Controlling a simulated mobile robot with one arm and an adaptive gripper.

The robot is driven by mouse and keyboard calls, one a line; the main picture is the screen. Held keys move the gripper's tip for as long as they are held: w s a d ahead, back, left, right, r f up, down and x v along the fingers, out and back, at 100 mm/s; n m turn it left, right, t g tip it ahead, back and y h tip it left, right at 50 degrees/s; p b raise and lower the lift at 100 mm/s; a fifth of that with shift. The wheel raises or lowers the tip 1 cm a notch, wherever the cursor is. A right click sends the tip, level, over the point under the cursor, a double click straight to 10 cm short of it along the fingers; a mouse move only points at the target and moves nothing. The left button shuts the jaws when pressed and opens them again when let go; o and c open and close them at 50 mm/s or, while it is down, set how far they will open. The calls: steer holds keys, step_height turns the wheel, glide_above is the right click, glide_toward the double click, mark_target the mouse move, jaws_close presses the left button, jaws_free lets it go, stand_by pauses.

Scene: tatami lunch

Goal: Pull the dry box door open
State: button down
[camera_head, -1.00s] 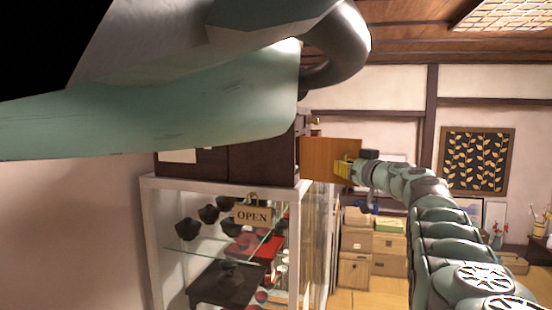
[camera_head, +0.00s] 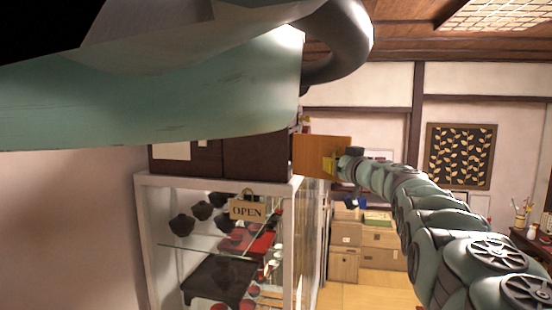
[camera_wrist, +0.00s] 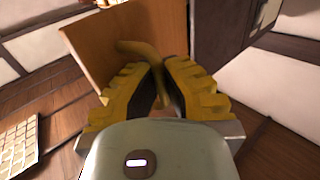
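The dry box (camera_head: 255,158) is a dark brown box on top of the glass display cabinet, partly hidden behind my own body in the head view. Its orange-brown door (camera_head: 312,150) stands out to the right from the box's right end, so it is ajar. The door (camera_wrist: 105,35) fills the upper middle of the wrist view, with a curved brass-coloured handle (camera_wrist: 138,48). My gripper (camera_head: 330,164) is at the door's right edge. In the wrist view its yellow fingers (camera_wrist: 164,66) converge on the handle, which passes between their tips. The fingers partly hide the handle.
The glass cabinet (camera_head: 146,235) with dark bowls and an OPEN sign (camera_head: 247,210) stands under the box. Stacked cartons (camera_head: 345,262) sit on the floor behind my arm. A table with brushes (camera_head: 530,236) is at the far right.

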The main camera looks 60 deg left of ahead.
steer(key=shift+w+d+t, duration=0.3)
steer(key=shift+w+d, duration=0.1)
steer(key=shift+w, duration=0.15)
steer(key=c, duration=1.4)
jaws_free()
steer(key=o, duration=0.3)
steer(key=shift+s+a, duration=0.15)
steer(key=shift+s, duration=0.1)
steer(key=shift+o, duration=0.2)
steer(key=shift+s+a, duration=0.1)
steer(key=shift+g, duration=0.5)
